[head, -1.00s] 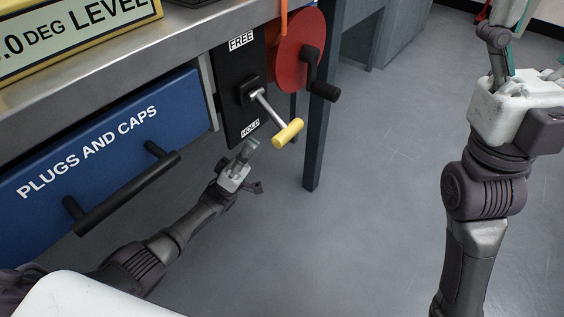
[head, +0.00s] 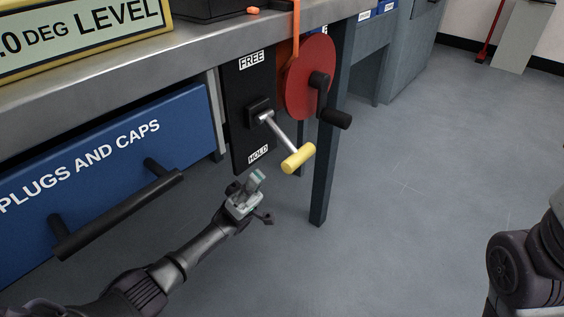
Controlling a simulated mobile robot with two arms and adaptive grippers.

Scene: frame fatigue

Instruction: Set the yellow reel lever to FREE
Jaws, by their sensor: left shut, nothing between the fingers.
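The yellow reel lever (head: 298,158) has a yellow grip on a metal rod. It pivots on a black plate (head: 243,90) under the bench, marked FREE (head: 251,60) at the top and HOLD (head: 258,154) at the bottom. The lever slants down and outward, toward the HOLD end. My left gripper (head: 256,178) is shut and empty, below and left of the yellow grip, just under the plate's lower end. It looks apart from the lever. My right gripper is out of the picture; only part of my right arm shows at the lower right edge.
A red reel (head: 308,78) with a black crank handle (head: 334,118) is right of the plate. A bench leg (head: 326,180) stands behind the lever. A blue drawer (head: 100,165) with a black handle (head: 118,215) is at left. The floor (head: 410,210) at right is clear.

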